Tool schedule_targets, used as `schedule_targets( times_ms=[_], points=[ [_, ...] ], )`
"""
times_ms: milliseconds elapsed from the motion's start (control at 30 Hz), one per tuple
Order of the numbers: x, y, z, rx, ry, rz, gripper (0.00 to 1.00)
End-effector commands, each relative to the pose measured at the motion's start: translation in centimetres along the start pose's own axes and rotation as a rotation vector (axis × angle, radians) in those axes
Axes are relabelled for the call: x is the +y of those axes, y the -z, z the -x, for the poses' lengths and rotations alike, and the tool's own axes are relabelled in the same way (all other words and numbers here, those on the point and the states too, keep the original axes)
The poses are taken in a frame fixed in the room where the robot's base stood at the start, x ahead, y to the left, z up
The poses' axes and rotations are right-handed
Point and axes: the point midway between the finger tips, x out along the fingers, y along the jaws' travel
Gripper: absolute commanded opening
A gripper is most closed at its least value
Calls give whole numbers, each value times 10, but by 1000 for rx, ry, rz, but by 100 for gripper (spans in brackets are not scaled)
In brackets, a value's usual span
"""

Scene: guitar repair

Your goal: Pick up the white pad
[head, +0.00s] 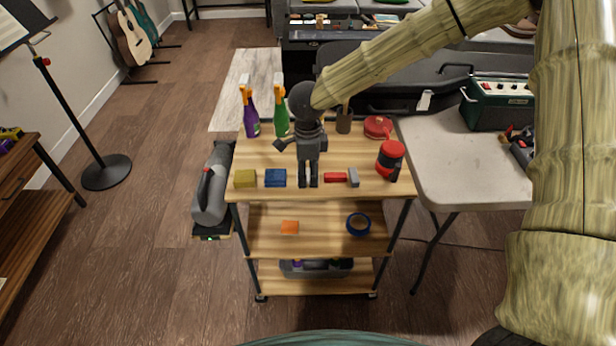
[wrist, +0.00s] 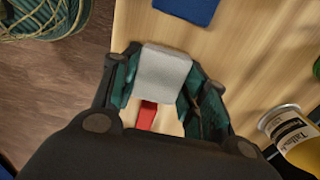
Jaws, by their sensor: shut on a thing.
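The white pad (wrist: 163,74) sits between the two fingers of my gripper in the wrist view, with both fingers against its sides. My gripper (head: 308,183) points down at the near part of the wooden cart top (head: 270,205) in the head view. There its fingers hide the pad. I cannot tell whether the pad touches the cart top or is just above it. A red block (head: 335,177) lies just right of the gripper, and it also shows below the pad in the wrist view (wrist: 147,116).
A blue pad (head: 275,178) and a yellow pad (head: 245,178) lie left of the gripper. A grey block (head: 353,178) and a red-and-black container (head: 390,158) are to the right. Purple (head: 251,115) and green (head: 281,113) bottles stand behind. The near edge is close.

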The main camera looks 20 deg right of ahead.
Motion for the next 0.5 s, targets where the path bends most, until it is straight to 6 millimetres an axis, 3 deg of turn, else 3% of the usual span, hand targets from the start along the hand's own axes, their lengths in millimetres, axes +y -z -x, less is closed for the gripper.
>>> schedule_targets(
  times_ms=[267,500],
  points=[
    [0,0,4,-1,1,-1,28],
    [-1,0,33,-1,2,0,28]
  ],
)
